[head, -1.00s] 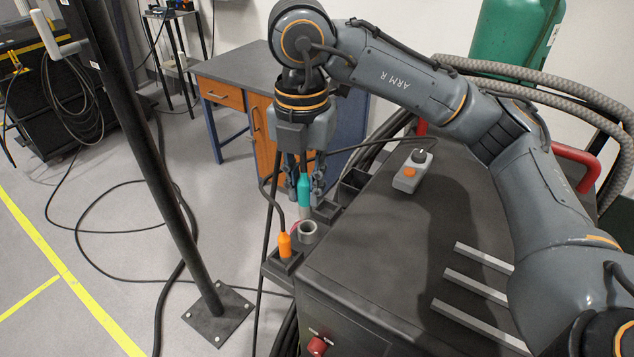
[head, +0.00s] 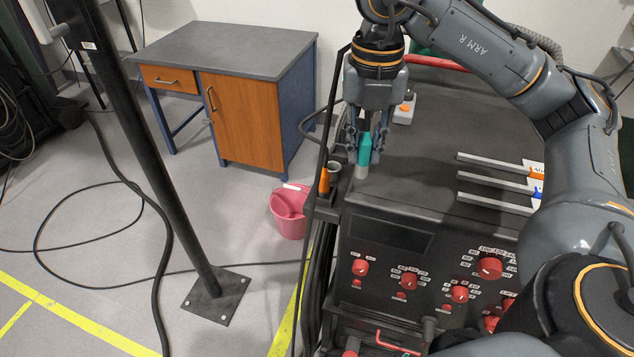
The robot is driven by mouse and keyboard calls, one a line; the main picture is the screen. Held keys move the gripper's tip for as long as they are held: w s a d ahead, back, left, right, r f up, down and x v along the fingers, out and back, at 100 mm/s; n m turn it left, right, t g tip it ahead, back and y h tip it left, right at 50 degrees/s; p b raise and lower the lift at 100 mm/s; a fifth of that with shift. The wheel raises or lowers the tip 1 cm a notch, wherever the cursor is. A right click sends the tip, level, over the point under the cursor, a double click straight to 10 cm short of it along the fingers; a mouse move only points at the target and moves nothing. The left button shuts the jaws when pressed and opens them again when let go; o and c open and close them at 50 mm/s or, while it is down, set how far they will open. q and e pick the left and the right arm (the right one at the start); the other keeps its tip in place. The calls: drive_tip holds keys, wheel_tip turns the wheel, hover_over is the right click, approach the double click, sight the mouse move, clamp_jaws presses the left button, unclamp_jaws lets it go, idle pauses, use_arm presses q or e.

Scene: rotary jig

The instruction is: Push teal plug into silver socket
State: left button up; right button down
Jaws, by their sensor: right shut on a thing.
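My right gripper (head: 364,154) points down over the left edge of the black machine top. It is shut on the teal plug (head: 364,146), which hangs about upright between the fingers. The plug's pale metal lower end (head: 361,172) shows below the fingers, close to the machine's front left corner. I cannot tell if it touches anything. I cannot make out a silver socket for certain. My left gripper is not in view.
An orange plug (head: 324,181) and a grey ring-shaped piece (head: 335,168) sit in the side holder. The black machine (head: 400,205) has red knobs on its front. A grey switch box (head: 405,110) and pale bars (head: 495,180) lie on top. A pink bucket (head: 289,214) stands on the floor.

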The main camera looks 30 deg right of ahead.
drive_tip(key=w+d+f+p, duration=0.1)
drive_tip(key=w+f+p, duration=0.1)
drive_tip(key=w+f, duration=0.2)
drive_tip(key=w+d+f+p, duration=0.1)
drive_tip(key=w+f+p, duration=0.1)
drive_tip(key=w+f, duration=0.2)
drive_tip(key=w+d+f+p, duration=0.1)
drive_tip(key=w+d+f, duration=0.1)
drive_tip(key=w+f, duration=0.2)
drive_tip(key=shift+w+f+p, duration=0.3)
drive_tip(key=shift+w+p, duration=0.1)
drive_tip(key=shift+w, duration=0.4)
drive_tip(key=shift+f, duration=0.6)
drive_tip(key=c, duration=1.2)
unclamp_jaws()
drive_tip(key=shift+r, duration=0.1)
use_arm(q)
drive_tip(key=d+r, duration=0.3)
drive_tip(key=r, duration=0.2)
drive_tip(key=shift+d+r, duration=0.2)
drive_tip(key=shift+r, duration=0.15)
